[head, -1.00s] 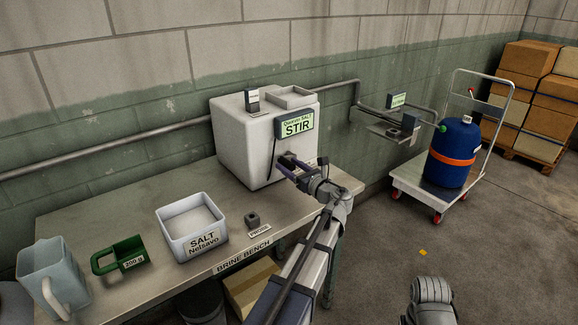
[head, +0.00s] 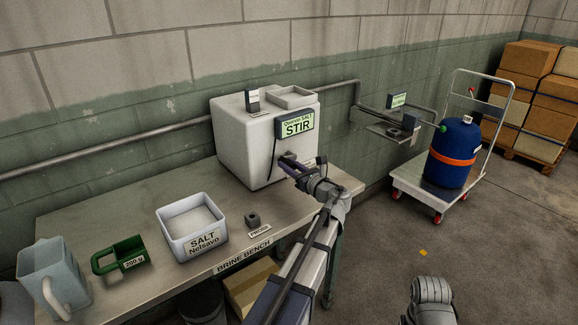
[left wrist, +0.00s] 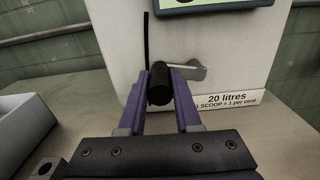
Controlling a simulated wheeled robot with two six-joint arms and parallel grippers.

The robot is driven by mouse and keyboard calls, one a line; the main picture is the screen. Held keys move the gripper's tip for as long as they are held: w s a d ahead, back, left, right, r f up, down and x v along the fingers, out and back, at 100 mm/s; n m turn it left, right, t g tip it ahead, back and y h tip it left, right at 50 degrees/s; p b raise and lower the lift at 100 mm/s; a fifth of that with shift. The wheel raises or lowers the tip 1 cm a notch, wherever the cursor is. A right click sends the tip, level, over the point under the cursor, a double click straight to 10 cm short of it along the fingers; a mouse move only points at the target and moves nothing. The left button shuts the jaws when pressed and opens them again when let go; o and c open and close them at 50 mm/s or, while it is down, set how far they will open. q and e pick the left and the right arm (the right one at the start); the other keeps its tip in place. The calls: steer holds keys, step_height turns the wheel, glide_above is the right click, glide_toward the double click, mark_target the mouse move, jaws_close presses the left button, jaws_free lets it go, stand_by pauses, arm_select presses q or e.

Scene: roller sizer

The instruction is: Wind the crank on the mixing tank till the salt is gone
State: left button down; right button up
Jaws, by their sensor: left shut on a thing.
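The mixing tank (head: 245,148) is a white box at the back right of the bench, with a green display (head: 295,125) reading "STIR" on its front. The crank's black grip (left wrist: 159,88) sits between the purple fingers of my left gripper (left wrist: 168,92), which is shut on it. The crank's grey arm (left wrist: 190,70) runs to the right of the grip in the left wrist view. In the head view my left gripper (head: 292,168) is at the tank's front and mostly covers the crank. The inside of the tank is hidden. My right gripper cannot be made out.
On the bench (head: 120,215) stand a white salt tub (head: 208,241), a green scoop (head: 122,254), a pale jug (head: 52,282) and a small dark probe block (head: 253,220). A trolley (head: 408,190) with a blue drum (head: 450,160) stands at the right. Open floor lies in front of it.

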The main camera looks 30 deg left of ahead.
arm_select(q)
steer(key=shift+f, duration=0.1)
